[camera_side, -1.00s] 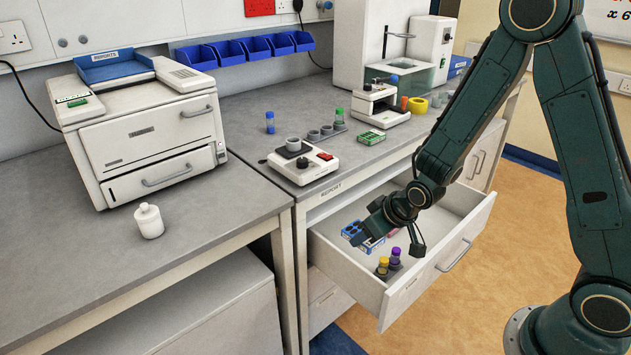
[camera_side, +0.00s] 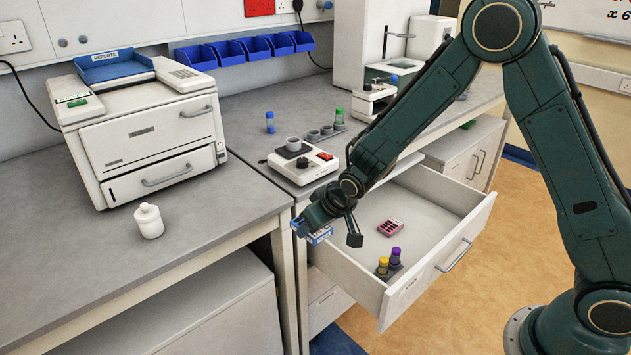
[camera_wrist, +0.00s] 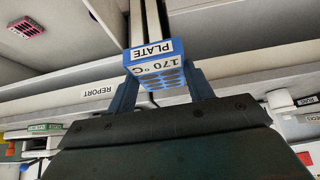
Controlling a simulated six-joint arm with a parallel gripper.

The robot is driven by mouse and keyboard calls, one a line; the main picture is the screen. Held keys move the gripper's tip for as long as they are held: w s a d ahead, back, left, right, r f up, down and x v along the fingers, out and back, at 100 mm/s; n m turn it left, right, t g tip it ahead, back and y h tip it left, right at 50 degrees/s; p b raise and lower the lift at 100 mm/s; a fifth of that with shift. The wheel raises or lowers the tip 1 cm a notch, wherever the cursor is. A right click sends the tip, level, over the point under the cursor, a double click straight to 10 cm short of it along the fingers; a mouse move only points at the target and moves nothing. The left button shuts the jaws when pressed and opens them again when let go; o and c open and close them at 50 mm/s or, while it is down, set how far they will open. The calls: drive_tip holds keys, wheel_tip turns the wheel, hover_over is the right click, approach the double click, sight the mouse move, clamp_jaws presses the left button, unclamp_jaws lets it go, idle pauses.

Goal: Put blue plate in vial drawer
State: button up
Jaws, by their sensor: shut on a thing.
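The blue plate (camera_wrist: 158,68), with a "PLATE" label and a "170 °C" label, sits between the fingers of my gripper (camera_wrist: 164,86) in the wrist view. In the side view my gripper (camera_side: 311,229) is shut on this blue plate (camera_side: 321,236), held up at the left edge of the open drawer (camera_side: 440,205). Part of the plate is hidden by the gripper. The drawer holds a pink plate (camera_side: 391,227), a yellow-capped vial (camera_side: 383,265) and a purple-capped vial (camera_side: 396,255). The label on the drawer front is too small to read.
A white device with a red switch (camera_side: 303,165) stands on the bench just above my gripper. A printer-like unit (camera_side: 147,130) and a white bottle (camera_side: 149,221) stand at left. The drawer floor around the pink plate is clear.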

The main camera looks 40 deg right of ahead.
drive_tip(key=w+a+r, duration=0.3)
drive_tip(key=w+a, duration=0.2)
drive_tip(key=a, duration=0.6)
drive_tip(key=shift+m+h, duration=0.6)
drive_tip(key=shift+m, duration=0.3)
drive_tip(key=w+r, duration=0.1)
drive_tip(key=w, duration=0.3)
drive_tip(key=w+a+r, duration=0.1)
drive_tip(key=w+r, duration=0.1)
drive_tip(key=w, duration=0.2)
drive_tip(key=w+a+r, duration=0.1)
drive_tip(key=w+r, duration=0.1)
drive_tip(key=w, duration=0.3)
drive_tip(key=shift+a+r, duration=0.15)
drive_tip(key=shift+a, duration=0.05)
drive_tip(key=shift+m, duration=0.3)
drive_tip(key=shift+w+a+r, duration=0.25)
drive_tip(key=shift+w+r, duration=0.3)
drive_tip(key=shift+r, duration=0.05)
drive_tip(key=shift+w+a+r, duration=0.3)
drive_tip(key=shift+w+r, duration=0.2)
drive_tip(key=shift+r, duration=0.1)
drive_tip(key=shift+w+a+r, duration=0.25)
drive_tip(key=shift+w+r, duration=0.3)
drive_tip(key=shift+r, duration=0.05)
drive_tip(key=shift+f, duration=2.45)
drive_tip(key=shift+f, duration=0.1)
drive_tip(key=shift+f, duration=2.2)
